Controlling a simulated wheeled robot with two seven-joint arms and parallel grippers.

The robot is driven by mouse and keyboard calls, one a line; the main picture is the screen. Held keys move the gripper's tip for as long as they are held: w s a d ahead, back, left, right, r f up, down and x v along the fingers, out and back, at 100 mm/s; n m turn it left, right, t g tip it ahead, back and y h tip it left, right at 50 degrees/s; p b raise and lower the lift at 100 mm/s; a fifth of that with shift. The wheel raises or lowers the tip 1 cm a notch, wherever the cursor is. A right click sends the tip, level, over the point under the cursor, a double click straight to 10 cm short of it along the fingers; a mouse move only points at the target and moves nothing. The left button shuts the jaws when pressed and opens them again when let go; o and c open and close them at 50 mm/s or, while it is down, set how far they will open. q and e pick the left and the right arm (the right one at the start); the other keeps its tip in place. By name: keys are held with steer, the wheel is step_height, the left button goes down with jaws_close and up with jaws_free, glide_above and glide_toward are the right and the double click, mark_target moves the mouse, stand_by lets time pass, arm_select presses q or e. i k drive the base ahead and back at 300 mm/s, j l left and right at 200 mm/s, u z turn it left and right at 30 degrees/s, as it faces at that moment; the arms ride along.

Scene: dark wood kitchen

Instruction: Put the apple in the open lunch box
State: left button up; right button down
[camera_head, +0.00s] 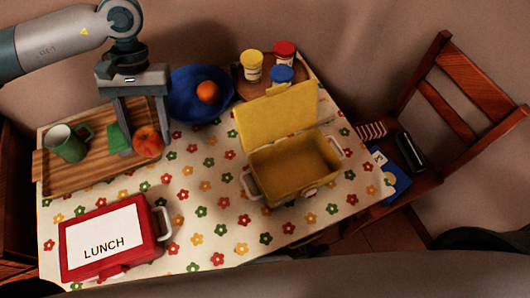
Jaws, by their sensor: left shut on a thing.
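My left gripper (146,137) reaches down from the upper left over the wooden board. It is shut on the red-orange apple (149,143), with a finger on each side of it. I cannot tell whether the apple touches the board. The open lunch box (290,190) is yellow, with its lid (276,116) raised at the back and handles at its ends. It looks empty and stands right of the gripper. A red lunch box (70,250) with a white "LUNCH" label is shut at the front left. My right gripper is not in view.
The wooden board (85,178) holds a green mug (66,143) and a green object (117,137) beside the gripper's left finger. A blue bowl (185,108) with an orange (208,92) and several lidded jars stand at the back. Flowered cloth lies bare between board and yellow box.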

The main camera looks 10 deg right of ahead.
mark_target(292, 173)
steer(key=k+l+z, duration=0.1)
steer(key=l, duration=0.2)
steer(key=k+l+z, duration=0.1)
steer(key=l, duration=0.25)
steer(key=k+l+z, duration=0.1)
steer(key=k+l, duration=0.15)
steer(key=k+l+z, duration=0.1)
steer(key=l, duration=0.35)
steer(key=k+l+z, duration=0.1)
steer(key=l, duration=0.3)
steer(key=k, duration=0.05)
